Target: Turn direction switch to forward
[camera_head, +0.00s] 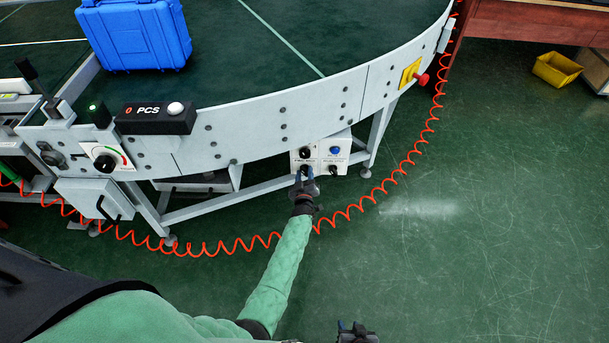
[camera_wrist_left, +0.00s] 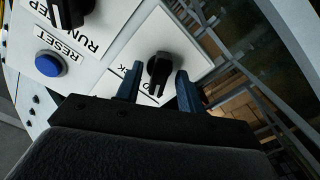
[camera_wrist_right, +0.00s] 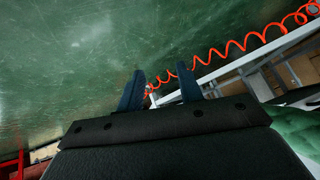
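A white control box (camera_head: 321,152) hangs under the conveyor's curved side, with black knobs and a blue button on its face. In the left wrist view, a black rotary knob (camera_wrist_left: 159,66) sits on a white plate whose label is partly hidden; letters like "CK" show. My left gripper (camera_head: 306,177) is at the box's lower left knob. Its blue fingers (camera_wrist_left: 160,82) are apart, one on each side of the knob; whether they touch it I cannot tell. My right gripper (camera_head: 357,331) is low at the bottom edge, its fingers (camera_wrist_right: 161,90) apart and empty.
A RUN/STEP knob (camera_wrist_left: 71,12) and a blue RESET button (camera_wrist_left: 48,64) are beside the knob. A coiled red cable (camera_head: 342,218) runs below the conveyor. A blue case (camera_head: 135,35) stands on the belt.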

